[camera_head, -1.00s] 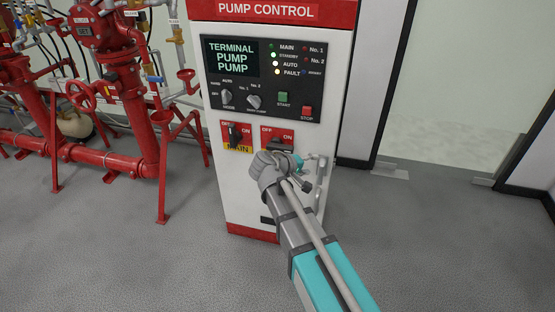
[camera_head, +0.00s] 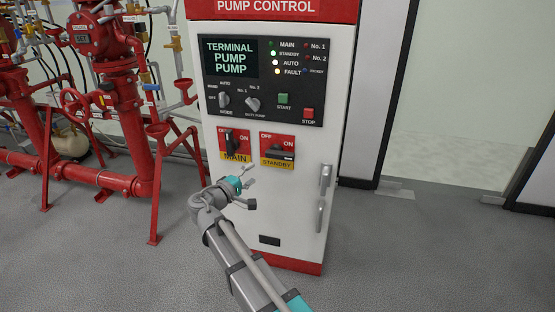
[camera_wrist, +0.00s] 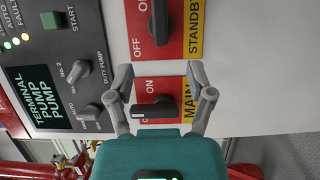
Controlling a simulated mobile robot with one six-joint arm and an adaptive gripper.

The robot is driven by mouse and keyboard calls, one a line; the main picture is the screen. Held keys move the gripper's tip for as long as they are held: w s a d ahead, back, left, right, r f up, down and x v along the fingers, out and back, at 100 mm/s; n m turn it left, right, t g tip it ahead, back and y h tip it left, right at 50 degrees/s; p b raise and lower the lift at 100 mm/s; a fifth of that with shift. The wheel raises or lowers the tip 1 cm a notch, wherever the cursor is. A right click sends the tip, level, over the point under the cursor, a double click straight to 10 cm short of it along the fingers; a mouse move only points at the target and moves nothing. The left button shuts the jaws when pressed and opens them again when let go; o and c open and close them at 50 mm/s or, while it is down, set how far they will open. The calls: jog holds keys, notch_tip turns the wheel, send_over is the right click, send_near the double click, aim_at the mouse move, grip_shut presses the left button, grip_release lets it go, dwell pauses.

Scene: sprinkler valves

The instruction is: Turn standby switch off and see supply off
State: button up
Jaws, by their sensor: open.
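The standby switch (camera_head: 280,151) is a black handle on a red plate with a yellow STANDBY label. Its handle lies horizontally across the plate; it also shows in the wrist view (camera_wrist: 159,20), cut by the top edge. The main switch (camera_head: 231,143) is to its left, its handle upright on the panel; it shows between my fingers in the wrist view (camera_wrist: 155,110). My gripper (camera_head: 250,186) is open and empty, in front of the cabinet below the switches. Its spread fingers show in the wrist view (camera_wrist: 159,72). I cannot see it touching either switch.
The pump control cabinet (camera_head: 285,205) has a display (camera_head: 229,57) reading TERMINAL PUMP PUMP. The standby lamp (camera_head: 275,54) is lit, with auto and fault lamps lit below. Door handles (camera_head: 325,180) stick out at right. Red pipework (camera_head: 122,95) stands left.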

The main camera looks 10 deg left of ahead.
aim_at(275, 157)
jog(key=shift+w, duration=0.15)
jog(key=x, duration=1.3)
jog(key=shift+w+d, duration=0.25)
grip_shut()
dwell(0.3)
